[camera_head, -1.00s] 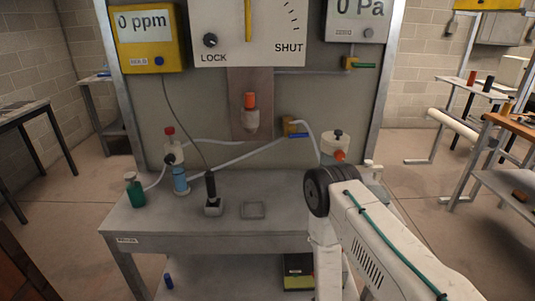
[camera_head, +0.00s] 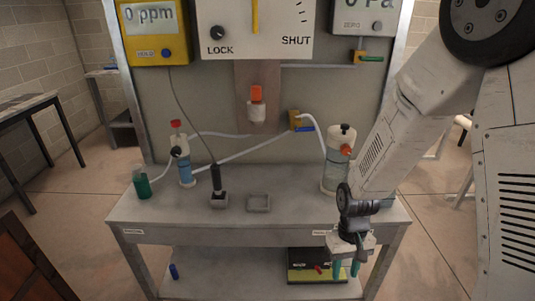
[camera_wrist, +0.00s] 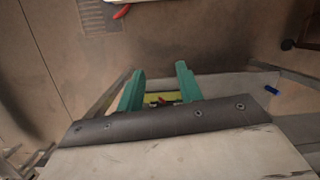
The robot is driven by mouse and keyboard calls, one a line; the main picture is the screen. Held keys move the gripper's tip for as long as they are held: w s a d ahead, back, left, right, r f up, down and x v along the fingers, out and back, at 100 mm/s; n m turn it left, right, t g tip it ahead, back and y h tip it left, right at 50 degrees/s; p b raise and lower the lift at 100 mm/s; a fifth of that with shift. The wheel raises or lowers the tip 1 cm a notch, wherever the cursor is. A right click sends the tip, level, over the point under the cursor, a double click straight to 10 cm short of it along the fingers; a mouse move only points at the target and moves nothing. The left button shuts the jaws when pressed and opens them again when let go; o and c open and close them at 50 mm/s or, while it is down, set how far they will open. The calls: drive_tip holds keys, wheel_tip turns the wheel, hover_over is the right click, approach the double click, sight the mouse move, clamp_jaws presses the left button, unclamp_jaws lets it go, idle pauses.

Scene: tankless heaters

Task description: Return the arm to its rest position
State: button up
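My gripper (camera_head: 346,269) hangs at the front right of the grey bench (camera_head: 290,215) in the head view, its green fingers pointing down. In the wrist view my gripper (camera_wrist: 158,85) has its two green fingers spread apart, with nothing between them. My arm comes down from the upper right of the head view, folded at its joints. The fingers are in front of the bench's right front edge. They hide part of the lower shelf and whatever lies behind them.
A yellow and black case (camera_head: 308,272) lies on the lower shelf behind the gripper. A clear bottle with a black cap (camera_head: 338,165) stands on the bench near my arm. A probe in a stand (camera_head: 217,190) and a small grey tray (camera_head: 258,202) sit mid-bench.

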drive_tip(key=s+d+r+t, duration=0.1)
drive_tip(key=s+d+r, duration=0.1)
drive_tip(key=s+r, duration=0.3)
drive_tip(key=s+d+r+m+t, duration=0.1)
drive_tip(key=s+r, duration=0.5)
drive_tip(key=r, duration=0.8)
drive_tip(key=s+d+r+t, duration=0.2)
drive_tip(key=s+r, duration=0.4)
drive_tip(key=r, duration=0.4)
drive_tip(key=shift+d+r+m, duration=0.2)
drive_tip(key=shift+d+m, duration=0.2)
drive_tip(key=shift+d, duration=0.35)
